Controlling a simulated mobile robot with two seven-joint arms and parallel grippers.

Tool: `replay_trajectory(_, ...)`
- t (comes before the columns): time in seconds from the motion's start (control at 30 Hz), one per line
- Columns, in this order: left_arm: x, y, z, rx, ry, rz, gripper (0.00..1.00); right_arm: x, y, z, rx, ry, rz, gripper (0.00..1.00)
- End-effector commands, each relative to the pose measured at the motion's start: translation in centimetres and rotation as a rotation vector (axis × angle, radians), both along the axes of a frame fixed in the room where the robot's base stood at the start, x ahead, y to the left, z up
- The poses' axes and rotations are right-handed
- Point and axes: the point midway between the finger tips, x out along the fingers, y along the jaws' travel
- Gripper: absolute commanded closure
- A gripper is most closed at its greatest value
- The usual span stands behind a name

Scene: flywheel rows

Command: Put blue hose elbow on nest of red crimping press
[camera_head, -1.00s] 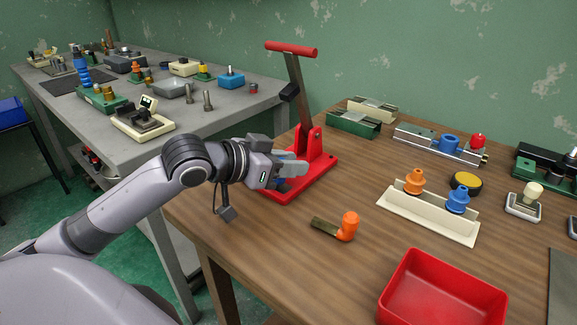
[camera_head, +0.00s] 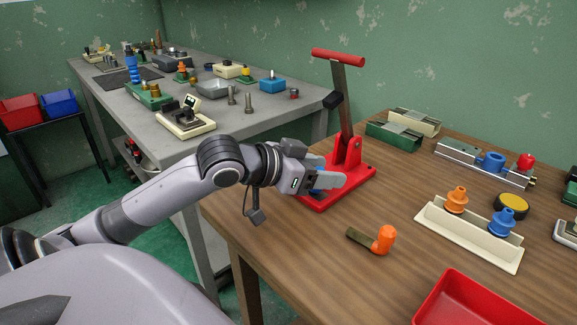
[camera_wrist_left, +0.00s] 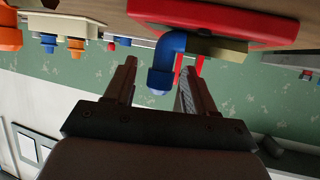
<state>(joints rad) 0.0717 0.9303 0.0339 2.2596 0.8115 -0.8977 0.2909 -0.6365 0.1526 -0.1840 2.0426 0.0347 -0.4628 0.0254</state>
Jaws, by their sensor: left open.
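The red crimping press (camera_head: 359,174), with its tall lever, stands at the table's left back corner. My left gripper (camera_head: 331,171) is at the press's near left side, over its base, with its fingers apart. In the left wrist view, the blue hose elbow (camera_wrist_left: 166,62) sits between the open fingers of that gripper (camera_wrist_left: 158,70), with a gap beside it. An olive-brown stub (camera_wrist_left: 218,48) extends from it against the red press base (camera_wrist_left: 215,14). Whether the elbow is fully seated there cannot be told. In the head view the gripper mostly hides it. My right gripper is not in view.
An orange elbow (camera_head: 385,239) with an olive stub lies in front of the press. A cream rack (camera_head: 470,238) holds an orange and a blue part. A red bin (camera_head: 470,300) is at the front right.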

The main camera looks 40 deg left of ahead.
Motion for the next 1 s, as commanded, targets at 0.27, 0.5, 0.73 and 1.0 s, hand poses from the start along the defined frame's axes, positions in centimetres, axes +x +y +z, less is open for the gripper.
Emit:
replay_trajectory(0.27, -2.8, 0.9, 1.1, 0.002, 0.003, 0.000, 0.45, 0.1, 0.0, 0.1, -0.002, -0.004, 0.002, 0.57)
replay_trajectory(0.5, -4.9, 1.6, 2.1, 0.000, 0.001, -0.002, 0.45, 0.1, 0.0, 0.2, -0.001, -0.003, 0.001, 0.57)
replay_trajectory(0.73, -6.8, 2.3, 2.9, 0.004, 0.002, -0.001, 0.45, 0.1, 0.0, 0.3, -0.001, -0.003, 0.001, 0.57)
replay_trajectory(1.0, -8.8, 3.0, 4.1, -0.001, 0.003, -0.002, 0.45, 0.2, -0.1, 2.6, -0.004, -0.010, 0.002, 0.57)
